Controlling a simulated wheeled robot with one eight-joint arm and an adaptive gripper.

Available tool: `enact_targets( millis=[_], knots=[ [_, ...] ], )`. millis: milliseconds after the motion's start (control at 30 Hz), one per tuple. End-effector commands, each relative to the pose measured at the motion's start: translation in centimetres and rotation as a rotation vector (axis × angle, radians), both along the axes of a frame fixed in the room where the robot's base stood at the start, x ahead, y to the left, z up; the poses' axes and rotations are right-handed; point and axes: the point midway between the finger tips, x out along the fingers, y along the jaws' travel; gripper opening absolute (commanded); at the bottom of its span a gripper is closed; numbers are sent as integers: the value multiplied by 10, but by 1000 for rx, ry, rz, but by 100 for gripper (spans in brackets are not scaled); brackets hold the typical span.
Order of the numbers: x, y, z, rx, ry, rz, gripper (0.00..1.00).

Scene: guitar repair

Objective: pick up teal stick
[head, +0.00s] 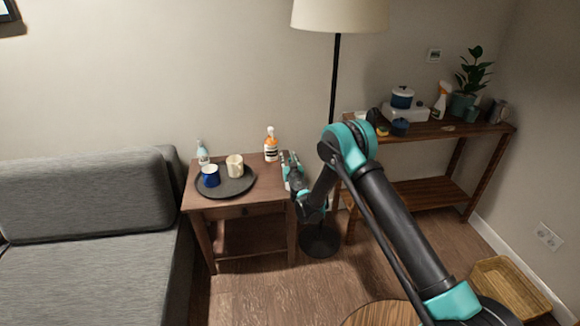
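I cannot make out a teal stick for certain in the head view. My gripper (289,168) is at the right edge of the small wooden side table (240,211), beside the orange-and-white pump bottle (271,148). The gripper is small and partly teal itself, so I cannot tell whether its fingers are apart or whether it holds anything. My arm hides part of the floor and the shelf's left end.
On the side table, a dark round tray (240,186) carries a blue cup (211,176) and a cream mug (235,166). A pale bottle (203,153) stands behind it. A grey sofa (90,195), floor lamp (336,80) and cluttered wooden shelf (430,190) surround it.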

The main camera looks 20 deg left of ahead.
Motion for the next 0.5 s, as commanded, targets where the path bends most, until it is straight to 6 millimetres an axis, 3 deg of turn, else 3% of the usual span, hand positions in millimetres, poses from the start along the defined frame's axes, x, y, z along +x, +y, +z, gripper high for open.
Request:
enact_targets(
  millis=[167,433,500],
  knots=[
    [0,0,0,0,0,0,36],
    [0,0,0,0,0,0,2],
    [0,0,0,0,0,0,0]
  ],
)
